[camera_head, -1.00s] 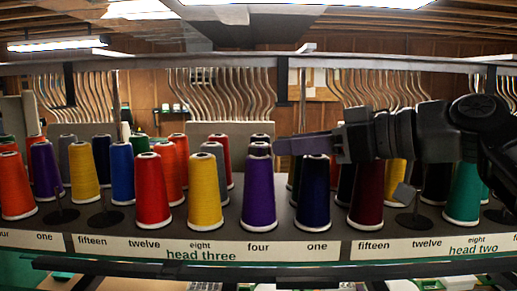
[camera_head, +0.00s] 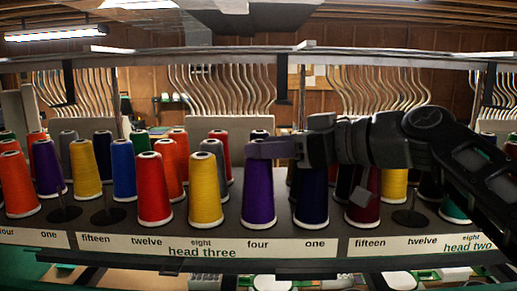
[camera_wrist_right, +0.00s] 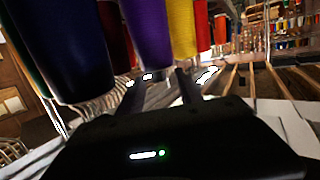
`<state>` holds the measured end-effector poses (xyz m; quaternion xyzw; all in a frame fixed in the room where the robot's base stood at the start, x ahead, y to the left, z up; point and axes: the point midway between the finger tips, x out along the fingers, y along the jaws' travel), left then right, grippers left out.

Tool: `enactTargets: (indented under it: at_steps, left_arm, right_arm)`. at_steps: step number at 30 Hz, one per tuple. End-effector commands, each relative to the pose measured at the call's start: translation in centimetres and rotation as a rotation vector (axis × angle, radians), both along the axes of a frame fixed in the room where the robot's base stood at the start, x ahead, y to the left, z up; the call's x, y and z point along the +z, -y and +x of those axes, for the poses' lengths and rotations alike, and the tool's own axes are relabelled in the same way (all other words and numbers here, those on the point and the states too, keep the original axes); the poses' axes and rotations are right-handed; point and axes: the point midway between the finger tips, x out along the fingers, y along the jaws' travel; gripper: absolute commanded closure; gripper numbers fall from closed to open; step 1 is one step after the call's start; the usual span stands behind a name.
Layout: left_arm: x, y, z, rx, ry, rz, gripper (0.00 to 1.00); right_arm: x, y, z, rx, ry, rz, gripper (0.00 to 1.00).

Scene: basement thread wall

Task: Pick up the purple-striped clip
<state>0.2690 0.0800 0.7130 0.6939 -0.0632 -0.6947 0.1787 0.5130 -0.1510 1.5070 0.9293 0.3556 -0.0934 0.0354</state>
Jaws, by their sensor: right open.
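I cannot make out a purple-striped clip in either view. A plain purple thread cone (camera_head: 259,195) stands upright on the rack above the label "four". My right gripper (camera_head: 262,149) reaches in from the right, and its fingers overlap the top of this cone in the head view. Whether they touch it I cannot tell. In the right wrist view the two fingers (camera_wrist_right: 160,88) are apart with nothing visible between them. A purple cone (camera_wrist_right: 148,32) shows just beyond them there. My left gripper is not in view.
The rack (camera_head: 228,224) holds several cones in rows, including a yellow cone (camera_head: 205,190), a red cone (camera_head: 153,190) and a dark blue cone (camera_head: 311,198). Bare spindles (camera_head: 107,214) stand between some. A metal rail (camera_head: 220,53) with curved tubes hangs behind and above. Cones stand close around my gripper.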

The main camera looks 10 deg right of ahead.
Motion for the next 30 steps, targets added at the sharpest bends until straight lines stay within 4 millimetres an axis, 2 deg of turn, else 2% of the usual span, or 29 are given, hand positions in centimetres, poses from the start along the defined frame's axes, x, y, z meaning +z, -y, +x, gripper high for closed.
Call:
enactTargets:
  at_steps: [11,26,30]
  left_arm:
    - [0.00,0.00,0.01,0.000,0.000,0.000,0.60]
    - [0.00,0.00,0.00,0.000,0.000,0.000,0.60]
    - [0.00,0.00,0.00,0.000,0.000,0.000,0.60]
  right_arm:
    - [0.04,0.01,-0.03,0.000,0.000,0.000,0.58]
    - [0.04,0.01,-0.04,0.000,0.000,0.000,0.99]
    - [0.04,0.01,-0.04,0.000,0.000,0.000,1.00]
